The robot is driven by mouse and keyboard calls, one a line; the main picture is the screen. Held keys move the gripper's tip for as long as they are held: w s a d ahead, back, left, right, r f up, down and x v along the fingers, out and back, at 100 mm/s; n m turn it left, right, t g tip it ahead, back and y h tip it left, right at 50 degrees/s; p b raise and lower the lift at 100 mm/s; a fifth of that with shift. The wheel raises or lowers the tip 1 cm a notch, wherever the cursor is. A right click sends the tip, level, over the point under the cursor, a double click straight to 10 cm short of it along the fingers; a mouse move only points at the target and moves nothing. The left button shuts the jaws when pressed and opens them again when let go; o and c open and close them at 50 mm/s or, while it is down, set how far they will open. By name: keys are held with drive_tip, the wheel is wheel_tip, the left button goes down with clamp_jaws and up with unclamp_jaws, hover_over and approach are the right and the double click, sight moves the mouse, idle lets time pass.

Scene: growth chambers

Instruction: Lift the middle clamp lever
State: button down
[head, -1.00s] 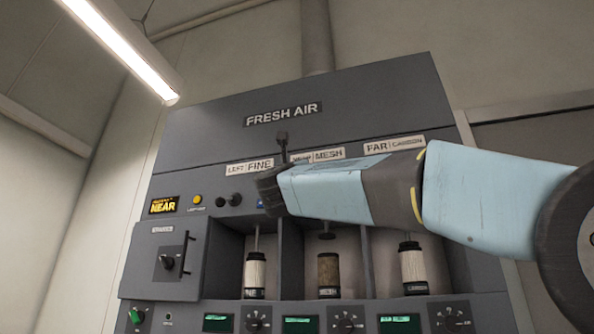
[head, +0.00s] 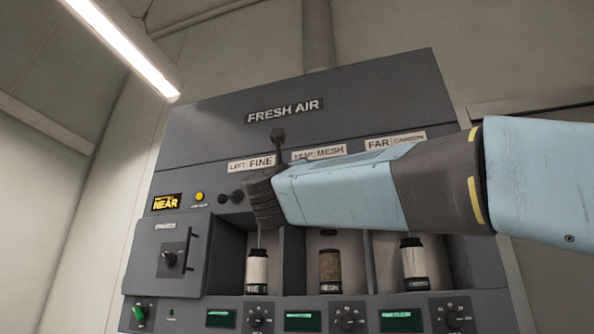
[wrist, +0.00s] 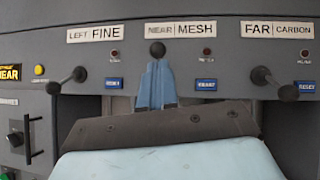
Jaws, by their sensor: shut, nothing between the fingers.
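The middle clamp lever (wrist: 157,50) shows its black round knob just above my fingertips in the wrist view, beneath the NEAR MESH label. In the head view its knob and stem (head: 278,134) point upward past the end of my gripper. My gripper (wrist: 156,80) is shut with nothing between its fingers, right below the knob; whether they touch cannot be told. My wrist housing hides the lever's base in the head view. A dark clamp pad (head: 328,232) hangs apart above the brown mesh cartridge (head: 330,272).
The left lever (wrist: 66,81) and right lever (wrist: 275,84) stick outward on either side, lower than the middle knob. White cartridges (head: 257,271) (head: 414,262) stand in the outer bays. A grey box with a handle (head: 172,258) juts out at left.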

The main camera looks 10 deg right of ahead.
drive_tip(key=shift+s+a+f, duration=0.2)
drive_tip(key=shift+s+a, duration=0.1)
drive_tip(key=shift+s, duration=0.55)
drive_tip(key=shift+s+a+f, duration=0.2)
drive_tip(key=shift+s+a, duration=0.05)
drive_tip(key=shift+s, duration=0.65)
drive_tip(key=shift+s+a+f, duration=0.2)
drive_tip(key=shift+s+a, duration=0.1)
drive_tip(key=shift+s, duration=0.55)
